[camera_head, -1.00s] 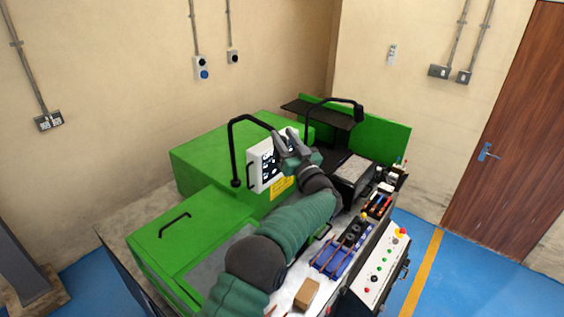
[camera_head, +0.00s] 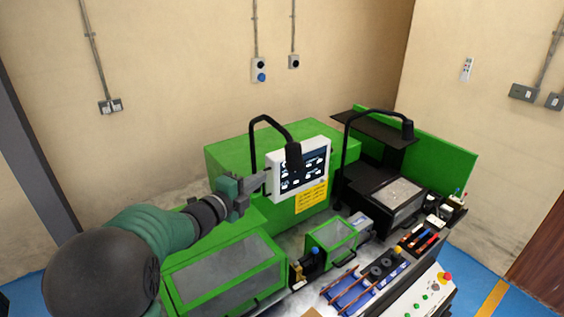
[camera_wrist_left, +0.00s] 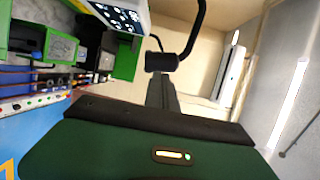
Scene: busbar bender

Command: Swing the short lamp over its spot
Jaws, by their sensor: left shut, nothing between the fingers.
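Two black bent-tube lamps stand on the green machine. The one at the left (camera_head: 262,119) looks the shorter; its head (camera_head: 293,156) hangs in front of the white control panel. The taller-looking lamp (camera_head: 345,150) stands to the right, its head (camera_head: 408,130) over the black machine part. My left gripper (camera_head: 262,182) is shut and empty, at the panel's lower left, left of and below the short lamp's head. In the left wrist view a black lamp head (camera_wrist_left: 161,62) shows just beyond the fingers (camera_wrist_left: 162,92); contact cannot be told. My right gripper is out of view.
The control panel (camera_head: 285,188) stands close behind the short lamp. Green-framed clear covers (camera_head: 225,272) lie in front. A blue fixture with copper bars (camera_head: 345,290) and a button console (camera_head: 428,295) are at the front right. Room above the machine is free.

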